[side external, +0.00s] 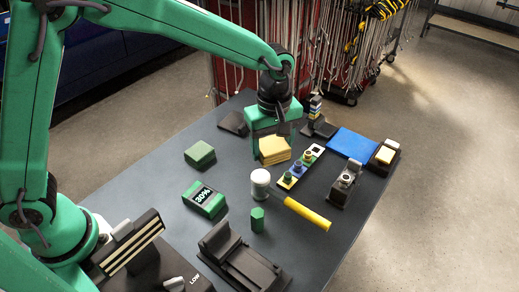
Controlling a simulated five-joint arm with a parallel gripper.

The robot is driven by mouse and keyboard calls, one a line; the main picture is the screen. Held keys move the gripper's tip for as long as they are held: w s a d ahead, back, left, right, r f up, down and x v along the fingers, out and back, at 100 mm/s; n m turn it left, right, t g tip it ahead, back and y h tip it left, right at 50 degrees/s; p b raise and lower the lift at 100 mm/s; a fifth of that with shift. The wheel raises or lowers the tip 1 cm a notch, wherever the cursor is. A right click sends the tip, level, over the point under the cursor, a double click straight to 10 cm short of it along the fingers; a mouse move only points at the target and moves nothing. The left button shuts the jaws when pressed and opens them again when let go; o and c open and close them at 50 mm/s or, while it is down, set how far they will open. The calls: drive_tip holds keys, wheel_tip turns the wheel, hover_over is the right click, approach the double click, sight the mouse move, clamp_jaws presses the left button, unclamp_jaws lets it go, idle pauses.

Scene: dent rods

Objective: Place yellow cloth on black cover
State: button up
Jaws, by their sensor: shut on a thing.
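The yellow cloth (274,150) is a folded, layered stack towards the back middle of the table. My gripper (281,133) reaches down from above, directly behind and over the cloth, and is shut on it. The fingertips and their contact with the cloth are partly hidden, and I cannot tell whether the cloth is clear of the table. A flat black piece (233,123) lies at the back left edge, left of my gripper. It may be the black cover, but I cannot tell for sure.
Right of the cloth are a rack with coloured knobs (301,167), a blue mat (352,145) and a metal device (345,183).

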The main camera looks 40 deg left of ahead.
drive_tip(key=w+a+n, duration=0.5)
drive_tip(key=a, duration=0.8)
drive_tip(key=shift+w+a+r+n, duration=0.2)
drive_tip(key=shift+n, duration=0.2)
hover_over(231, 126)
wheel_tip(231, 126, down, 7)
drive_tip(key=shift+s, duration=0.1)
drive_tip(key=shift+f, duration=2.05)
drive_tip(key=o, duration=1)
drive_tip(key=shift+f, duration=0.1)
drive_tip(key=shift+c, duration=0.2)
